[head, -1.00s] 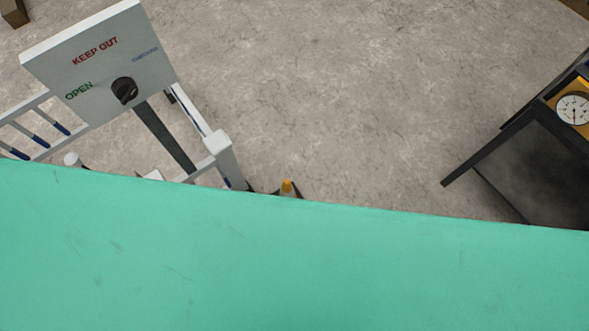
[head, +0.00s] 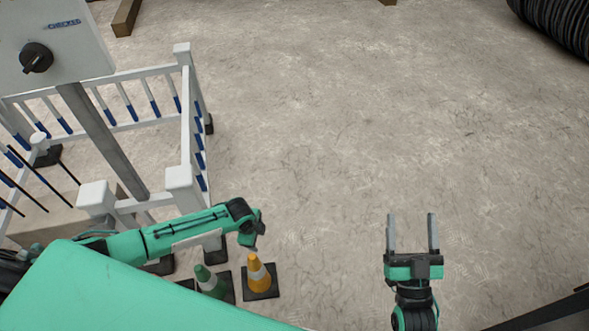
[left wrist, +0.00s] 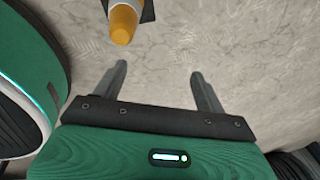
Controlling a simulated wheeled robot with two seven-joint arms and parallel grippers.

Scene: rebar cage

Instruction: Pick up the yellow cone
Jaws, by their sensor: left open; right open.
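The yellow cone (head: 258,275), orange-yellow with a white band, stands upright on a dark square base on the floor, at the lower middle of the head view. In the left wrist view the cone (left wrist: 123,24) is at the top, beyond the fingertips and in line with the left finger. My left gripper (head: 257,240) is just above the cone in the head view, its fingers mostly hidden. In the left wrist view its two fingers (left wrist: 158,72) are apart with nothing between them. My right gripper (head: 412,218) is open and empty over bare floor.
A green cone (head: 210,281) with a white band stands close to the left of the yellow one. White railings (head: 187,140) and a sign panel on a post (head: 105,140) are at the left. The floor in the middle and right is clear.

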